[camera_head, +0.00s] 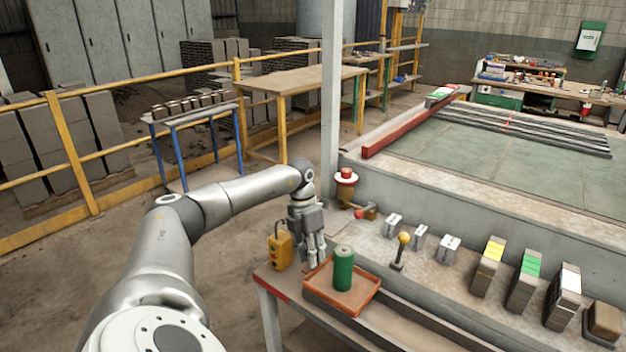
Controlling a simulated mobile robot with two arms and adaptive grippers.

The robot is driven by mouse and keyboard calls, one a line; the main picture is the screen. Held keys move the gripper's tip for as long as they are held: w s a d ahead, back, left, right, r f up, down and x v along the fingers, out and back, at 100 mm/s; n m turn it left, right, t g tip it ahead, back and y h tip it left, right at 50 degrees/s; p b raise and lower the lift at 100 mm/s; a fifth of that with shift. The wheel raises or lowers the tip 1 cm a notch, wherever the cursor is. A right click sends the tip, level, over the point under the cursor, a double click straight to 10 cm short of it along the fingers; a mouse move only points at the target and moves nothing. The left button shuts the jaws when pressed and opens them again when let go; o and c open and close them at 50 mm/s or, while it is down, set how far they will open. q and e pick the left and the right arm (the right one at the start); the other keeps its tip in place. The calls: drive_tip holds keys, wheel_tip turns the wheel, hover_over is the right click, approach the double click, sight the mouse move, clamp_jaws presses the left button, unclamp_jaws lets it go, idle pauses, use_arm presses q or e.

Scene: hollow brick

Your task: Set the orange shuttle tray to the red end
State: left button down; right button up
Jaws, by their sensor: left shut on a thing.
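The orange shuttle tray (318,299) lies at the left part of a long bench rail, close to the bench's red end (270,284). A green cylinder (343,268) stands upright in the tray. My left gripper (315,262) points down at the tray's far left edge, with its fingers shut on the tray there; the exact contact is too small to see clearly. My right gripper is not in view.
A yellow control box (279,248) stands just left of my left gripper. A red-topped button post (346,180), a yellow-knobbed lever (401,250) and several small blocks stand behind the rail. Brick stacks (488,266) line the right. The rail right of the tray looks clear.

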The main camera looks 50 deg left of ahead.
use_arm(q)
drive_tip(key=shift+a+r, duration=0.1)
drive_tip(key=shift+a, duration=0.15)
drive_tip(key=c, duration=1.3)
unclamp_jaws()
drive_tip(key=shift+o, duration=0.8)
drive_tip(key=shift+s+a, duration=0.1)
drive_tip(key=shift+s, duration=0.05)
wheel_tip(320, 180, up, 12)
drive_tip(key=a, duration=0.2)
drive_tip(key=shift+a+f, duration=0.1)
drive_tip(key=shift+f, duration=0.15)
